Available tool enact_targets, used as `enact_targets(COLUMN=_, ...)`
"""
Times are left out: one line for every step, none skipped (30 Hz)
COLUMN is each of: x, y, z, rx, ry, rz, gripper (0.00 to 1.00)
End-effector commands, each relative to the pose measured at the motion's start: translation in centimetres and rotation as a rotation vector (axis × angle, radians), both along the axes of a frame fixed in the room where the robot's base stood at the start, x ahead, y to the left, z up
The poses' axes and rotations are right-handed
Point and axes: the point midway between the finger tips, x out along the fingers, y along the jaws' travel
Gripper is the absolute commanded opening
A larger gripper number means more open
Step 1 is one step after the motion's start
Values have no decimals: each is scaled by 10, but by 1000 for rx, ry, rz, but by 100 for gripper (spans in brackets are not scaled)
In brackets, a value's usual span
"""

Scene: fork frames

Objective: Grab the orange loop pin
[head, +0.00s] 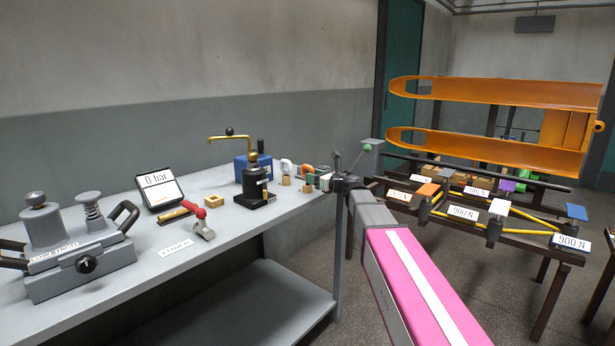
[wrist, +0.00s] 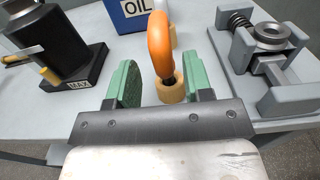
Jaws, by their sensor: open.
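The orange loop pin (wrist: 159,46) stands upright in a small round wooden holder (wrist: 170,90) on the grey bench, in the middle of the wrist view. My gripper (wrist: 162,84) is open, with one green finger pad on each side of the pin. The pads look apart from the pin, with gaps on both sides. In the head view the orange loop pin (head: 306,170) shows small near the bench's right end, with my gripper (head: 322,179) just to its right. The lower part of the pin sits inside the holder and is hidden.
A blue OIL box (wrist: 130,14) stands behind the pin. A black pump base labelled MAX (wrist: 75,72) is to the left, and a grey clamp-like fixture (wrist: 262,62) to the right. A white loop pin (head: 287,166) stands left of the orange one. The bench's front edge is close.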

Motion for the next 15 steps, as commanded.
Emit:
enact_targets(x=5, y=4, z=1, rx=0, ry=0, rz=1, gripper=46)
enact_targets(x=8, y=7, z=1, rx=0, ry=0, rz=1, gripper=46)
enact_targets(x=12, y=10, z=2, rx=0, ry=0, rz=2, gripper=46)
enact_targets(x=16, y=13, z=2, rx=-1, ry=-1, rz=2, gripper=46)
enact_targets(x=19, y=16, z=2, rx=-1, ry=-1, rz=2, gripper=46)
enact_targets(x=23, y=20, z=3, rx=-1, ry=-1, rz=2, gripper=46)
enact_targets(x=26, y=24, z=3, rx=-1, ry=-1, rz=2, gripper=46)
enact_targets(x=28, y=27, z=3, rx=-1, ry=-1, rz=1, gripper=46)
enact_targets(x=30, y=31, z=3, rx=-1, ry=-1, rz=1, gripper=46)
enact_targets(x=31, y=33, z=3, rx=-1, ry=-1, rz=1, gripper=46)
enact_targets(x=32, y=34, z=3, rx=-1, ry=-1, rz=1, gripper=46)
enact_targets(x=32, y=35, z=3, rx=-1, ry=-1, rz=1, gripper=46)
enact_targets(x=32, y=35, z=3, rx=-1, ry=0, rz=1, gripper=46)
enact_targets(x=32, y=35, z=3, rx=-1, ry=0, rz=1, gripper=46)
enact_targets(x=31, y=34, z=3, rx=-1, ry=0, rz=0, gripper=46)
